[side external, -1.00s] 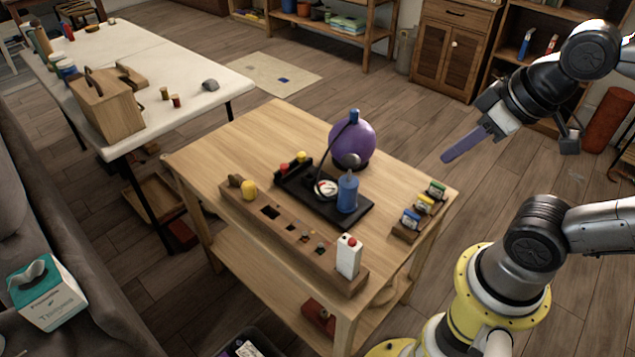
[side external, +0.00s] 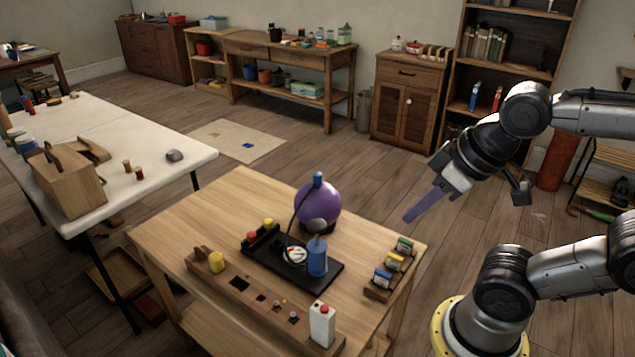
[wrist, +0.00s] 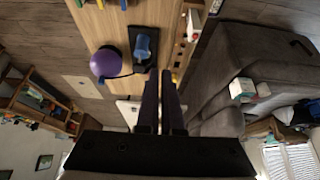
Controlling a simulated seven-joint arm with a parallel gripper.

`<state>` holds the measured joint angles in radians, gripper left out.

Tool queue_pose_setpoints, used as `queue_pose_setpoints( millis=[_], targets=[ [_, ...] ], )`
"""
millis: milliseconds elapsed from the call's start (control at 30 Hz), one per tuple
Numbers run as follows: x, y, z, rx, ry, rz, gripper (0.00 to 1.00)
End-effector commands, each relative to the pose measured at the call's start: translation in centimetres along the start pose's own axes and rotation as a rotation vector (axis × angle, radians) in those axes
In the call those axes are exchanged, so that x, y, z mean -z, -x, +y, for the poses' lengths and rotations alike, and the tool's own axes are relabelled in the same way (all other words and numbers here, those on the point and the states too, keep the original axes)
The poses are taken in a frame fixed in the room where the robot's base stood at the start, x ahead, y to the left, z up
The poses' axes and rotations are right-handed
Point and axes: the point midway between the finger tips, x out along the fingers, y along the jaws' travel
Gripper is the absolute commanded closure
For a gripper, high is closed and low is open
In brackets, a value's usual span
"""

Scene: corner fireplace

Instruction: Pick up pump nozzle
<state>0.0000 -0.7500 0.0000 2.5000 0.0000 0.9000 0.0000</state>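A pump on a black base (side external: 330,279) stands on the wooden table (side external: 190,225). It has a blue cylinder (side external: 317,262), a round gauge (side external: 295,255) and a dark hose rising to a blue-tipped piece (side external: 318,179), seemingly the nozzle, at the top of the purple ball (side external: 318,208). The wrist view shows the ball (wrist: 106,62) and blue cylinder (wrist: 142,47); the nozzle is not clear there. My gripper (side external: 408,218) is in the air beyond the table's right edge, apart from the pump. In the wrist view its long fingers (wrist: 160,72) have a narrow empty gap between them.
A wooden block with holes (side external: 250,300) lies along the table's near side, with a white box with a red top (side external: 322,324) at its right end. A small rack of jars (side external: 392,270) is near the right corner. A white table (side external: 110,135) stands at left.

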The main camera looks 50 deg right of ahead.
Motion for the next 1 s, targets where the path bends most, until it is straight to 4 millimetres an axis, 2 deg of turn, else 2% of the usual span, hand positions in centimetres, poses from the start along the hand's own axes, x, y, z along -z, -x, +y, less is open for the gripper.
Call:
queue_pose_setpoints(
  millis=[33,333,633,767,867,1000],
  targets=[
    [0.0,0.0,0.0,0.000,0.000,0.000,0.86],
    [0.0,0.0,0.0,0.000,0.000,0.000,0.32],
    [0.0,0.0,0.0,0.000,-0.006,0.000,0.32],
    [-0.4,0.2,0.0,-0.001,-0.075,-0.023,0.32],
    [1.8,2.4,0.0,0.001,-0.162,0.009,0.32],
    [6.2,4.7,0.3,-0.006,-0.286,0.007,0.32]
  ],
)
